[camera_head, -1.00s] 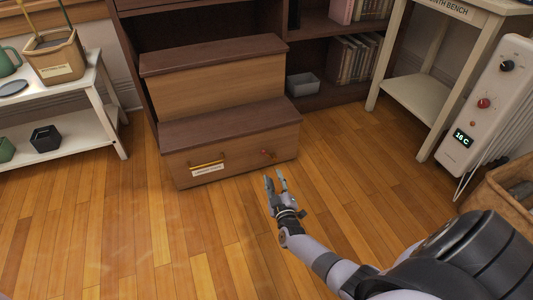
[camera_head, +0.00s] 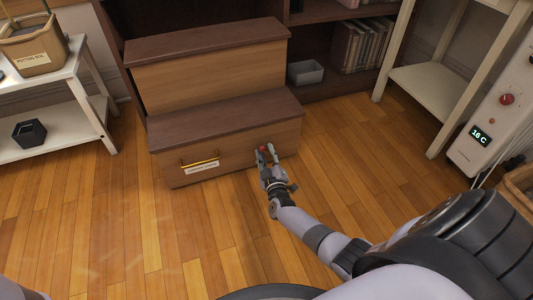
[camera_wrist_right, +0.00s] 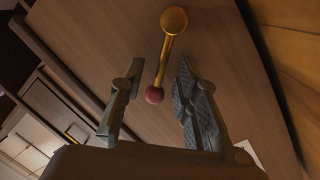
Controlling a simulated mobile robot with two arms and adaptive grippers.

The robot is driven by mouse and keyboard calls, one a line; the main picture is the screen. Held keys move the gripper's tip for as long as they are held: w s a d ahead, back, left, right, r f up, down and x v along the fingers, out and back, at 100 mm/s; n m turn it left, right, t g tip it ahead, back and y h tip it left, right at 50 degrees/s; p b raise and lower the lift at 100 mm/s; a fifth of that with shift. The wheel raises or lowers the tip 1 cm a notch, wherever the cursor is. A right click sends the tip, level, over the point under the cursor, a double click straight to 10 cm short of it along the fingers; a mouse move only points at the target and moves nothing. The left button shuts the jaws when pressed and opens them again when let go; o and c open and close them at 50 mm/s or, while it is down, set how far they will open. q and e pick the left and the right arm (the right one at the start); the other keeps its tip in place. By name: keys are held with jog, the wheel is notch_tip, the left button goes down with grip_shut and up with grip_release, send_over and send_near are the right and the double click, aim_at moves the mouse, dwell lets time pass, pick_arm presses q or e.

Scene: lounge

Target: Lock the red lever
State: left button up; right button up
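The red lever (camera_wrist_right: 161,62) is a brass arm with a round brass pivot and a red ball tip on the wooden front of the step drawer. In the right wrist view its red tip lies between the two fingers of my right gripper (camera_wrist_right: 155,95), with a gap on each side. In the head view the red tip (camera_head: 263,149) shows at the fingertips of my right gripper (camera_head: 266,153), which is open at the right end of the drawer front. My left gripper does not show.
The two-step wooden unit (camera_head: 225,118) has a brass handle (camera_head: 200,163) and a label on its lower front. A white shelf (camera_head: 70,130) stands at left, a white bench (camera_head: 425,90) and a heater (camera_head: 490,130) at right. The floor in front is clear.

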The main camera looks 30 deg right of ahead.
grip_shut()
dwell(0.6)
